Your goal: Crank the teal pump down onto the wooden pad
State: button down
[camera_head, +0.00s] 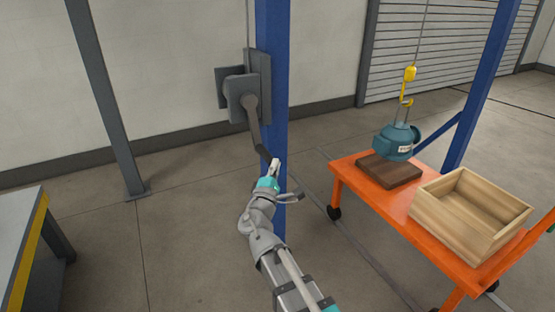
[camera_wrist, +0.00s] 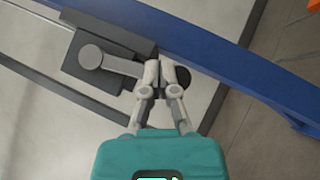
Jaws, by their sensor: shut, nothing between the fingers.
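The teal pump (camera_head: 392,146) hangs upright from a yellow hook (camera_head: 408,80) on a cable. It overlaps the back of the dark wooden pad (camera_head: 389,172) in the head view; it looks slightly above it, but the exact gap is hard to judge. The winch (camera_head: 243,98) is on the blue post, its crank arm (camera_head: 253,122) pointing down to a dark grip (camera_head: 266,156). My gripper (camera_head: 275,164) is at the grip's lower end. In the wrist view, my gripper (camera_wrist: 163,78) is shut, its fingers overlapping the crank arm (camera_wrist: 122,66) beside the dark grip (camera_wrist: 183,77). Contact is unclear.
The pad lies on an orange wheeled cart (camera_head: 385,208), beside an open wooden box (camera_head: 468,212). A blue post (camera_head: 272,60) stands right behind the crank. A grey bench (camera_head: 22,235) is at far left.

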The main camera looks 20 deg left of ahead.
jog(key=d+r+p+x, duration=0.1)
jog(key=p+x, duration=0.3)
jog(key=x, duration=0.8)
jog(key=shift+d+r, duration=0.2)
jog(key=shift+d, duration=0.4)
jog(key=shift+s+d+f, duration=0.1)
jog(key=shift+s+d, duration=0.15)
jog(key=shift+d, duration=0.2)
dwell(0.6)
jog(key=shift+s+a, duration=0.1)
jog(key=s+a, duration=0.2)
jog(key=s, duration=1.1)
jog(key=shift+p, duration=0.3)
jog(key=c, duration=1.3)
grip_release()
jog(key=shift+s, duration=0.1)
jog(key=shift+c, duration=0.2)
